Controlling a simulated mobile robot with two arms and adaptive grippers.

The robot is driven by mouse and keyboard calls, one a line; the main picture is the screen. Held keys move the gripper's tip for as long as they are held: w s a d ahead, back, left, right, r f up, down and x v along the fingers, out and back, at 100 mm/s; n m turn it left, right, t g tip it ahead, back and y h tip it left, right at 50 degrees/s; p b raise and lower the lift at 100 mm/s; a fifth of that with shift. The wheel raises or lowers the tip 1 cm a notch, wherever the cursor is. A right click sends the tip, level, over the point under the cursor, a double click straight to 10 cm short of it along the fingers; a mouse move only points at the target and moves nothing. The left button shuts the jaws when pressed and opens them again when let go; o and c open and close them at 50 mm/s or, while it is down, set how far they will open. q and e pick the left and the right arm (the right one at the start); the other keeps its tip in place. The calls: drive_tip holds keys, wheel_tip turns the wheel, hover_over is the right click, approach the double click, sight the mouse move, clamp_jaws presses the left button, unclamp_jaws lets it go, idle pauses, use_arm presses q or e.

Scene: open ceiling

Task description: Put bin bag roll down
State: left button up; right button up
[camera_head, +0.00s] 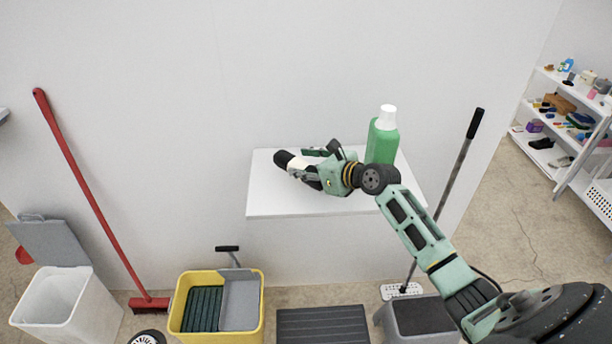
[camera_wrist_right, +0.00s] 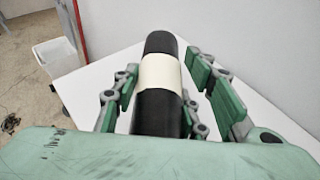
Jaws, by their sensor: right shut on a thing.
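The bin bag roll, a black cylinder with a white band (camera_wrist_right: 160,75), lies between the fingers of my right gripper (camera_wrist_right: 170,95) in the right wrist view. In the head view the roll (camera_head: 283,158) sticks out to the left of my right gripper (camera_head: 308,168), over the left part of the white wall shelf (camera_head: 265,203). My right gripper is shut on the roll. I cannot tell whether the roll touches the shelf. The wrist view also shows the white shelf top around it. My left gripper is not in view.
A green bottle with a white cap (camera_head: 383,140) stands on the shelf behind my right wrist. A red broom (camera_head: 85,190) leans left. The shelf's front left is clear.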

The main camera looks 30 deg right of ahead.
drive_tip(key=f, duration=0.3)
drive_tip(key=shift+w+f, duration=0.25)
drive_tip(key=shift+f, duration=0.05)
drive_tip(key=shift+s+d, duration=0.1)
drive_tip(key=shift+s, duration=0.05)
drive_tip(key=shift+f, duration=0.25)
drive_tip(key=o, duration=1.4)
drive_tip(key=shift+f, duration=0.1)
drive_tip(key=shift+r, duration=0.3)
drive_tip(key=b+v, duration=0.1)
drive_tip(key=v, duration=1.1)
drive_tip(key=shift+r, duration=0.1)
